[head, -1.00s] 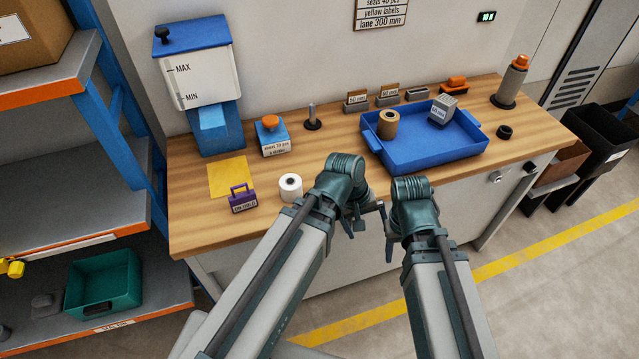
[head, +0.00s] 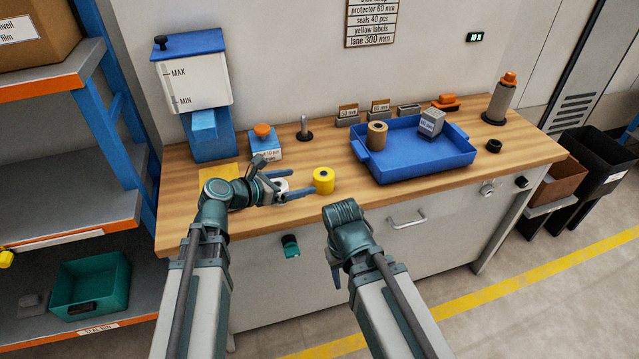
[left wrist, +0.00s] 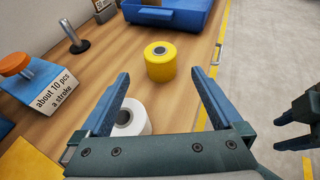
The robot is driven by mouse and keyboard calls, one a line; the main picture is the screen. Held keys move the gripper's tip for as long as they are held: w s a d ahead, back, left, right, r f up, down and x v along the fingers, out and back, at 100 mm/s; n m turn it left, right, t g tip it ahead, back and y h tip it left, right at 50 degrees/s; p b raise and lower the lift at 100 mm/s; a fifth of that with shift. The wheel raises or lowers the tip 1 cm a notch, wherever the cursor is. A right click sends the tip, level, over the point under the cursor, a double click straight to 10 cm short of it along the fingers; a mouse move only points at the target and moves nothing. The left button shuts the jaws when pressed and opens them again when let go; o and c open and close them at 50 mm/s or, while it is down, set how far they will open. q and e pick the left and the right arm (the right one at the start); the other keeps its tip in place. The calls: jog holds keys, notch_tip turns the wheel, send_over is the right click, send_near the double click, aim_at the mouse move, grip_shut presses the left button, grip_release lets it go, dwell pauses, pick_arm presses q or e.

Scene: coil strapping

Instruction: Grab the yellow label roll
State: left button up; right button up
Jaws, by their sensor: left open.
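The yellow label roll (head: 323,181) stands upright on the wooden bench, left of the blue tray. It also shows in the left wrist view (left wrist: 160,65), ahead of the fingers. My left gripper (head: 297,184) is open and points right toward the yellow roll, with a gap between fingertips and roll. A white roll (left wrist: 133,119) stands close by the left finger, below the jaws, partly hidden by the gripper. My right gripper (left wrist: 283,132) is at the right of the left wrist view, in front of the bench; its two fingers are apart and empty.
The blue tray (head: 420,170) holds a brown roll (head: 377,135) and a grey box (head: 431,123). A labelled block with an orange knob (head: 264,142) and a metal post (head: 304,130) stand behind.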

aim_at(317, 178)
pick_arm(q)
jog(key=b+x, duration=0.2)
jog(key=x, duration=0.4)
jog(key=shift+w+d+f, duration=0.15)
jog(key=shift+f, duration=0.1)
jog(key=shift+w+d+f+b, duration=0.15)
jog(key=shift+w+d+b, duration=0.2)
jog(key=shift+w+d, duration=0.15)
jog(key=shift+d, duration=0.1)
jog(key=b+x, duration=0.2)
jog(key=x, duration=0.3)
jog(key=shift+w+f, duration=0.1)
jog(key=shift+c, duration=0.2)
jog(key=c, duration=1.4)
